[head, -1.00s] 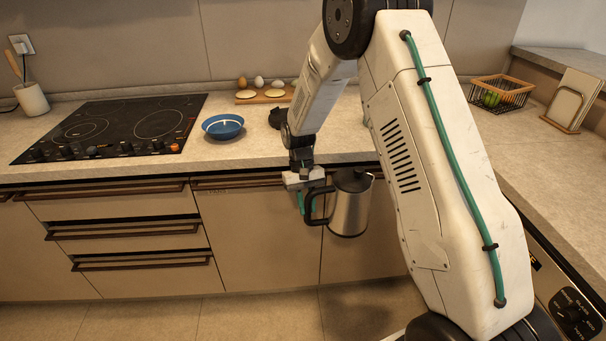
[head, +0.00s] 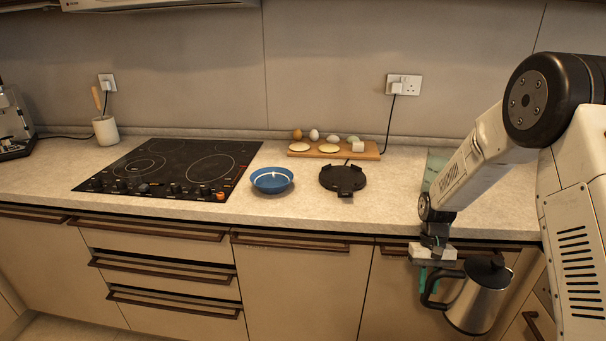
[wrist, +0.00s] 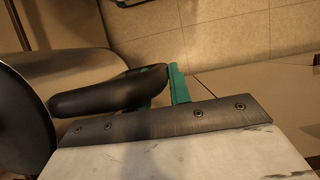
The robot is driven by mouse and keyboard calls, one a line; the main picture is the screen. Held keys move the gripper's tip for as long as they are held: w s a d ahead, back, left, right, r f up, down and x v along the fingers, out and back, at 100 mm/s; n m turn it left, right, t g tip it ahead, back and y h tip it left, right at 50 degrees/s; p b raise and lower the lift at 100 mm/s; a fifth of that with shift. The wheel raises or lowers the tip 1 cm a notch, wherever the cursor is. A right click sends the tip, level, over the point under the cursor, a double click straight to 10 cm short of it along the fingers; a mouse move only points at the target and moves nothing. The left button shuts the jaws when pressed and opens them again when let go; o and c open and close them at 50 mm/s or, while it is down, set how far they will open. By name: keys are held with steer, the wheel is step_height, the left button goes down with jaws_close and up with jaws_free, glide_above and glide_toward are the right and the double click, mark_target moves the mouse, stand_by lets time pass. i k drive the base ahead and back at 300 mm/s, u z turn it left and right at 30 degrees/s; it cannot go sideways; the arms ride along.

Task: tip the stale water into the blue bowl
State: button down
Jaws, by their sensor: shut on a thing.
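A steel kettle (head: 478,297) with a black lid and black handle hangs in front of the counter at the right of the head view. My gripper (head: 428,282) is shut on the kettle's handle. In the wrist view the handle (wrist: 105,95) lies between the green fingers (wrist: 168,88). The kettle is roughly upright, a little tilted, and any water inside is hidden. The blue bowl (head: 272,180) stands on the counter, right of the hob, well to the left of the kettle. I see no contents in it beyond a pale highlight.
A black hob (head: 170,168) lies left of the bowl. A black round plate-like appliance (head: 343,178) sits right of it. Behind is a wooden board (head: 365,151) with eggs and pale rounds. The counter front edge and drawer handles lie between my gripper and the bowl.

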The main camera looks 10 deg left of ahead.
mark_target(268, 180)
steer(key=z, duration=0.1)
steer(key=k, duration=0.7)
steer(key=u, duration=0.75)
steer(key=i, duration=0.5)
steer(key=u, duration=0.05)
